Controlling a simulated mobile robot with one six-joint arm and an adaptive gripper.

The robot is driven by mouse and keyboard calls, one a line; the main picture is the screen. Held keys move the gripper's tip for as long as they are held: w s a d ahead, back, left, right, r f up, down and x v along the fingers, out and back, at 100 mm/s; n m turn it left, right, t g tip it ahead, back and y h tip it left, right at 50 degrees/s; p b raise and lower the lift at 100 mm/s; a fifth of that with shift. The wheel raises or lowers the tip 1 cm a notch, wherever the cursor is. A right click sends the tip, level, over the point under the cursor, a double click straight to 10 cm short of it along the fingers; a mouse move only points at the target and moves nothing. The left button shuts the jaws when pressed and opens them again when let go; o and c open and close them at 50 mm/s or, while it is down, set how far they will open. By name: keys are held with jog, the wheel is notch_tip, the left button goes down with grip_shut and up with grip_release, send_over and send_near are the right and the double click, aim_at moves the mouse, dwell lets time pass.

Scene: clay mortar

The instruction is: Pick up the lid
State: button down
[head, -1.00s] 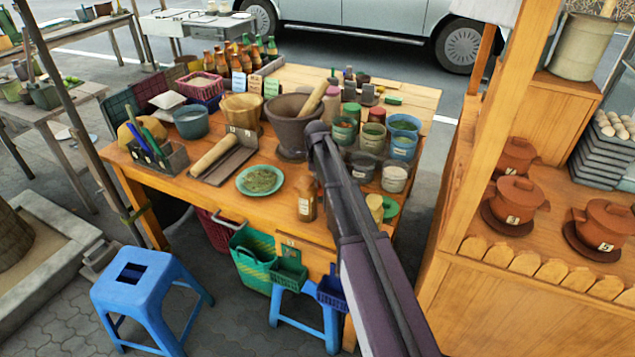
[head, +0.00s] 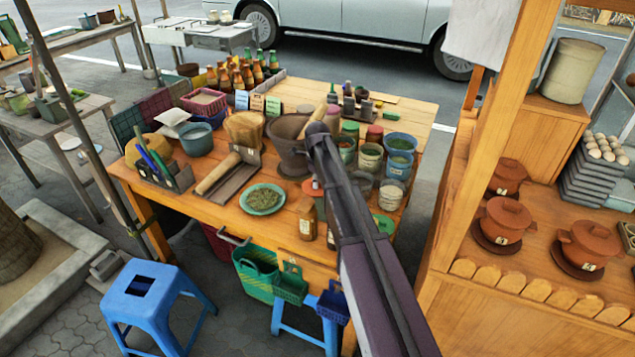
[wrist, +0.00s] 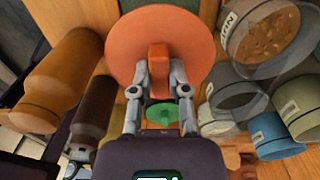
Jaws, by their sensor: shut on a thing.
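An orange-red round lid (wrist: 162,48) with a block-shaped knob (wrist: 158,66) fills the top middle of the wrist view. My gripper (wrist: 159,78) is shut on the knob, one finger on each side. In the head view a small part of the lid (head: 311,186) shows beside my arm, above the table. My arm hides my gripper and most of the lid there. I cannot tell how high the lid is.
A brown bottle (wrist: 62,80) and a darker bottle (wrist: 94,108) stand close left of my gripper. Open jars, one labelled (wrist: 262,32), crowd the right. A green disc (wrist: 162,115) lies below. The mortar (head: 288,135) and a green plate (head: 262,199) share the table.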

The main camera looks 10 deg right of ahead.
jog(key=shift+r+p, duration=0.35)
jog(key=shift+r, duration=0.25)
dwell(0.4)
notch_tip(320, 180, up, 17)
jog(key=p, duration=1.6)
jog(key=shift+f+p, duration=0.15)
jog(key=shift+p, duration=0.25)
jog(key=shift+s, duration=0.15)
